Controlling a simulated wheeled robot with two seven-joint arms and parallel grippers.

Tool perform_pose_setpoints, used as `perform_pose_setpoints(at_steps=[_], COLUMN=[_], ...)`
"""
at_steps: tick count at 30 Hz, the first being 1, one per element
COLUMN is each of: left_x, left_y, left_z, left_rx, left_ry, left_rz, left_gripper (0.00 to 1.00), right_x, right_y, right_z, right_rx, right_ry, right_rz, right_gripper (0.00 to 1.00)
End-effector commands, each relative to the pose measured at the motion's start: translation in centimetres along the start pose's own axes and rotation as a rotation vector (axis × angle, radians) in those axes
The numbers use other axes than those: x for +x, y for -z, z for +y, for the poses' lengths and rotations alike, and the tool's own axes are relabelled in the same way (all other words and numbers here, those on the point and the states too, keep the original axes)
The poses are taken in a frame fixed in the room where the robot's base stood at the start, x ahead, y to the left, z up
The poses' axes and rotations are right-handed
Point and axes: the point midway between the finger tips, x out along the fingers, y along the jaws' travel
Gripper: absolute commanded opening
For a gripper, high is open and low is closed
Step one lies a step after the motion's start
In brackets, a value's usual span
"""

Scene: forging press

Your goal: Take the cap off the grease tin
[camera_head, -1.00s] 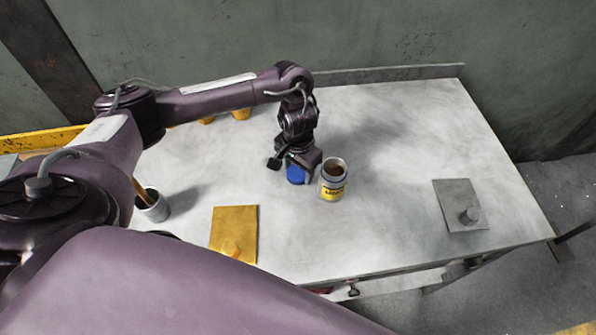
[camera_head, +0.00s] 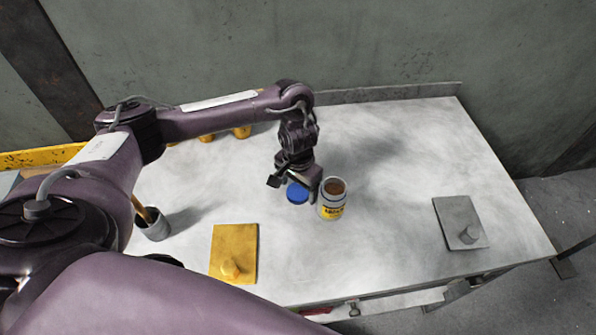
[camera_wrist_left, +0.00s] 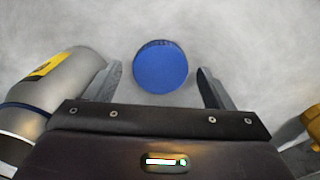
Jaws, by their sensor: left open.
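The grease tin (camera_head: 332,199) stands upright and uncapped on the table, with brown grease showing in its open top and a yellow label on its side. The blue cap (camera_head: 297,193) lies on the table just left of the tin. My left gripper (camera_head: 301,190) is over the cap, beside the tin. In the left wrist view the cap (camera_wrist_left: 161,66) is between and beyond the open fingers (camera_wrist_left: 161,85), touching neither. The tin (camera_wrist_left: 55,85) shows there at the left, outside the left finger. My right gripper is not in view.
A yellow plate with a knob (camera_head: 234,252) lies at the front left and a grey plate with a knob (camera_head: 458,220) at the right. A grey cup with a wooden handle (camera_head: 154,227) stands at the left. Yellow objects (camera_head: 242,132) stand at the back. The table's middle right is clear.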

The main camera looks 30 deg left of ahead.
Motion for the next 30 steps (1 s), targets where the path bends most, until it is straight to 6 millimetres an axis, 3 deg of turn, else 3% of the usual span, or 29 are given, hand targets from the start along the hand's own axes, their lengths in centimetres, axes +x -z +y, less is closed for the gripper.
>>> perform_pose_setpoints(at_steps=[1, 6, 13, 19, 30], left_x=[-1.6, -5.5, -9.7, -11.1, -11.2], left_y=[0.2, 0.2, 0.1, 0.1, 0.0], left_z=[-0.1, -0.2, -0.1, -0.1, -0.1], left_rx=[-0.001, 0.001, -0.001, -0.002, -0.003], left_ry=[0.003, 0.004, 0.003, 0.001, 0.001], left_rz=[0.006, 0.007, 0.005, 0.002, 0.001], left_gripper=[0.76, 0.76, 0.76, 0.76, 0.76], right_x=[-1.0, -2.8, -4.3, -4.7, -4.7], right_y=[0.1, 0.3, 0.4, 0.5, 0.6], right_z=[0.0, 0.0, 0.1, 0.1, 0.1], right_rx=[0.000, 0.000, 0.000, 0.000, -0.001], right_ry=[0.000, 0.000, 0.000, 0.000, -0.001], right_rz=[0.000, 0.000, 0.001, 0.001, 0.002], right_gripper=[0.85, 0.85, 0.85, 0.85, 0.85])
